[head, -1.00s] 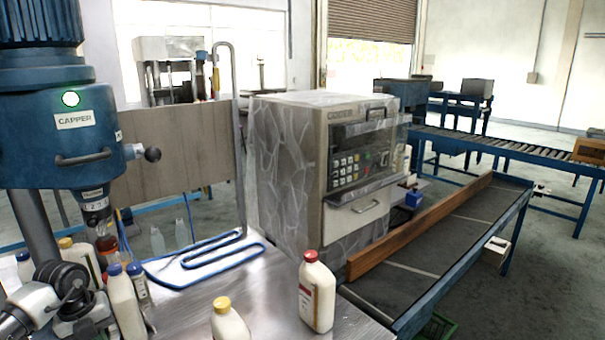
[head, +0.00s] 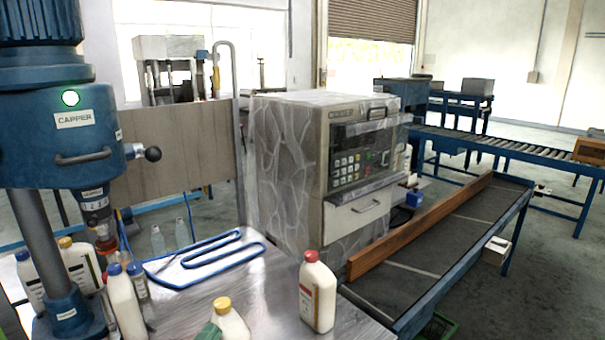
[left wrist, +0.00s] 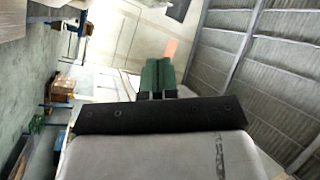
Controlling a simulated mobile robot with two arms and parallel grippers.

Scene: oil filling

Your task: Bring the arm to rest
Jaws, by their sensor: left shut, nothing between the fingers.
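My left gripper (head: 209,331) shows only as green fingertips at the bottom edge of the head view, in front of the yellow-capped bottle (head: 232,320). I cannot tell whether they touch it. In the left wrist view, the two green fingers (left wrist: 158,66) lie side by side, shut with nothing between them. They point at a pale wall and the roof. The rest of the left arm is out of the head view. My right gripper is in neither view.
A red-capped bottle (head: 318,295) and a blue-capped bottle (head: 124,303) stand on the metal table (head: 270,290). The blue capper (head: 62,140) stands at left, with several bottles around it. The coder (head: 285,165) stands behind, beside the conveyor (head: 440,250).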

